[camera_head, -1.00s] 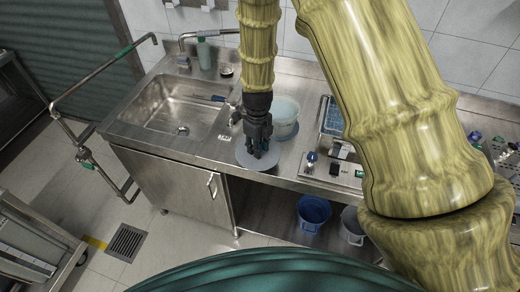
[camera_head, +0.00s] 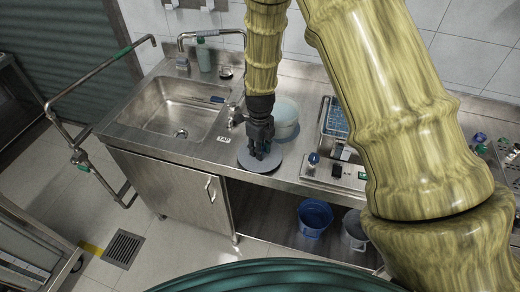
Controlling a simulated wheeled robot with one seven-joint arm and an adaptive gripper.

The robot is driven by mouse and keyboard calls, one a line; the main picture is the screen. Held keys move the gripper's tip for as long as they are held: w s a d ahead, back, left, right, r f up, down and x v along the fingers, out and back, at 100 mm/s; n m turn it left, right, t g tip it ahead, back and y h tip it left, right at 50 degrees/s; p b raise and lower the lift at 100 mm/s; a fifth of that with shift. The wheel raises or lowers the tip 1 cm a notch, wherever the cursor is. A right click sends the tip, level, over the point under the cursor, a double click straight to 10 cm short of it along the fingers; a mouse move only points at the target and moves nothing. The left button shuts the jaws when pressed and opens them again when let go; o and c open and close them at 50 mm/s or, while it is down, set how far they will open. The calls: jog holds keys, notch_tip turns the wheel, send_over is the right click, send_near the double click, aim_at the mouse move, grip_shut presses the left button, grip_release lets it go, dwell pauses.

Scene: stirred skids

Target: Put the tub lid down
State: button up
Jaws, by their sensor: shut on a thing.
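The tub lid (camera_head: 258,164) is a round, flat grey disc at the front edge of the steel counter. My gripper (camera_head: 262,153) points down and is shut on the lid near its middle. Whether the lid touches the counter or hangs just above it, I cannot tell. A whitish round tub (camera_head: 286,112) stands just behind and to the right of my gripper, partly hidden by it.
A sink (camera_head: 175,108) lies to the left. A tray with a blue rack (camera_head: 337,117) stands to the right, partly behind my arm. A labelled block (camera_head: 223,139) sits left of the lid. A blue bucket (camera_head: 314,218) stands below the counter.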

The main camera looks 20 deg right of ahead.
jog(key=shift+f, duration=0.2)
jog(key=o, duration=1)
jog(key=shift+r+b, duration=2)
jog(key=shift+r, duration=4.2)
